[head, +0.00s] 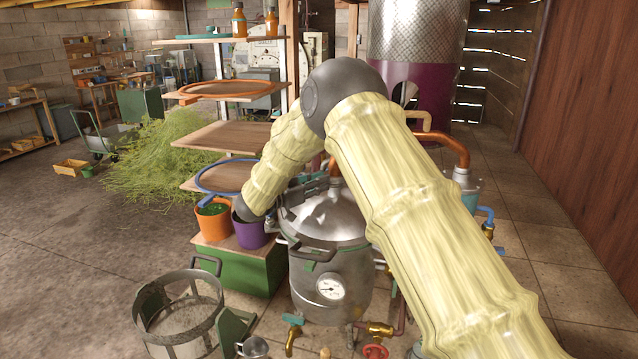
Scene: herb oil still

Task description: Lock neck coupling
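The still pot (330,265) is a steel vessel with a domed lid (325,218), standing in the middle of the head view. A reddish neck pipe (334,168) meets the top of the lid, where the neck coupling would sit; my arm hides most of that spot. My pale-sleeved arm crosses in front from the lower right, bends at a dark elbow and comes down left of the pot.
An orange bucket (213,222) and a purple bucket (250,234) stand on a green box (240,270) left of the pot. A wire basket (180,310) is at the front left. Shelves (225,136) rise behind. Brass taps (378,329) jut out low in front. Open floor lies left.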

